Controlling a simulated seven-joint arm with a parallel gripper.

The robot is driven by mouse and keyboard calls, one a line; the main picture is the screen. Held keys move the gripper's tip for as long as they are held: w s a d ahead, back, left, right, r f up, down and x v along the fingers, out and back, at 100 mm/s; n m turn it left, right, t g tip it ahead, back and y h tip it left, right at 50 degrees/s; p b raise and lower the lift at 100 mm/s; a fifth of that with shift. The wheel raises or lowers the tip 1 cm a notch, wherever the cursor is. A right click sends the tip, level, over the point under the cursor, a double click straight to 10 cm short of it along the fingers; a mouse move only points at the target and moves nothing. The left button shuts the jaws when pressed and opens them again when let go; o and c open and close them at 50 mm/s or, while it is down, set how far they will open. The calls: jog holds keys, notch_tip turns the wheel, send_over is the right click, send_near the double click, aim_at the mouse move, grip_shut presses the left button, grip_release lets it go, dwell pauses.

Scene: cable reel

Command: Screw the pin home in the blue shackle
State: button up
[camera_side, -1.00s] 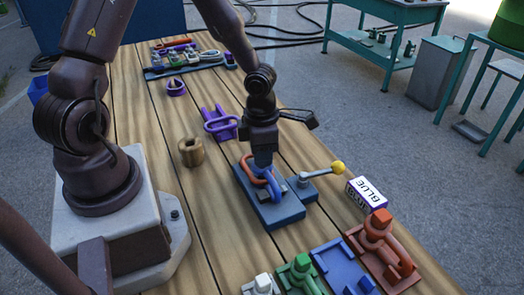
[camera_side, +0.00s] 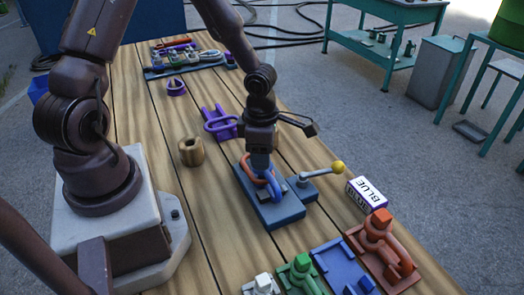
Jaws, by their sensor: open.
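The blue shackle (camera_side: 274,186) sits on a blue base block (camera_side: 282,214) on the wooden table, with an orange-red ring or link (camera_side: 247,168) beside it, at its left. My gripper (camera_side: 261,168) points down right over the shackle and is open. Its fingertips are close to the shackle's top, and I cannot tell whether they touch it. The pin is hidden or too small to make out behind the fingers.
Red (camera_side: 380,245) and green (camera_side: 300,275) fittings stand in front. A purple fitting (camera_side: 219,124) and a wooden spool (camera_side: 191,152) stand behind and left.

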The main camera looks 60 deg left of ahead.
jog(key=shift+r, duration=2.25)
